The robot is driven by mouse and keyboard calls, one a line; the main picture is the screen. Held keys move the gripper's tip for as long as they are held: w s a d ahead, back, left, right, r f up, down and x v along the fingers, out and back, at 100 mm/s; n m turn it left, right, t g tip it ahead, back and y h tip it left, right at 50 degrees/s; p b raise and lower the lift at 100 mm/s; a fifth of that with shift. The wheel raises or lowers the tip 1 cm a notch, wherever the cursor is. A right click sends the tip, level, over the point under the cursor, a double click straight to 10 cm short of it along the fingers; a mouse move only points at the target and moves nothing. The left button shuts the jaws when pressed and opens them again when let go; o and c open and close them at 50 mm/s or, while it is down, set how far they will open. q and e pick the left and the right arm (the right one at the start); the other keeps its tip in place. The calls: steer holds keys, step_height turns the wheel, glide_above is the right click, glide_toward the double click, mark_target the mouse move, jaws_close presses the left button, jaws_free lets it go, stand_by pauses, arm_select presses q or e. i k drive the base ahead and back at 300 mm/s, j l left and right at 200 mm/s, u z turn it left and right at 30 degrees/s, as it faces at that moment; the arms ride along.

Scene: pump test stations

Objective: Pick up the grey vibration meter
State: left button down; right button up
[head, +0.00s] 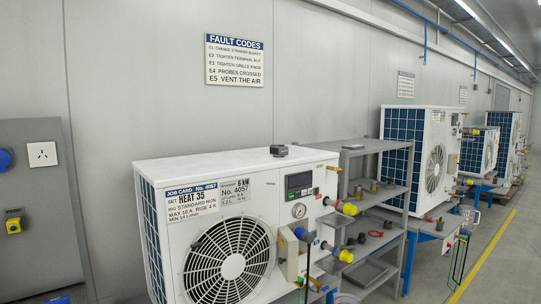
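A small dark grey box (279,150) sits on top of the white pump unit (220,165), near its back edge. It may be the grey vibration meter, but it is too small for me to read any marking or screen on it. No other thing in the head view is clearly a vibration meter. Neither of my grippers is in view, and nothing touches the grey box.
A grey shelf rack (392,190) with small fittings stands right of the unit. Yellow-capped valves (346,208) stick out from the unit's right side. A grey cabinet (38,255) stands at left. More units line the wall; the floor (495,270) at right is clear.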

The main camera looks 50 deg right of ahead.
mark_target(278, 150)
steer(key=z, duration=1.7)
steer(key=u, duration=0.85)
steer(key=l+u, duration=0.2)
steer(key=u, duration=0.15)
steer(key=i+l+u, duration=0.1)
steer(key=l+u, duration=0.8)
steer(key=l, duration=0.15)
steer(key=l+u, duration=0.25)
steer(key=k+l, duration=0.1)
steer(key=l, duration=0.3)
steer(key=k+l+u, duration=0.1)
steer(key=l, duration=0.25)
steer(key=k+l, duration=0.1)
steer(key=l, duration=0.3)
steer(key=k+l+u, duration=0.1)
steer(key=l, duration=0.3)
steer(key=k+l, duration=0.1)
steer(key=l, duration=0.25)
steer(key=u, duration=0.05)
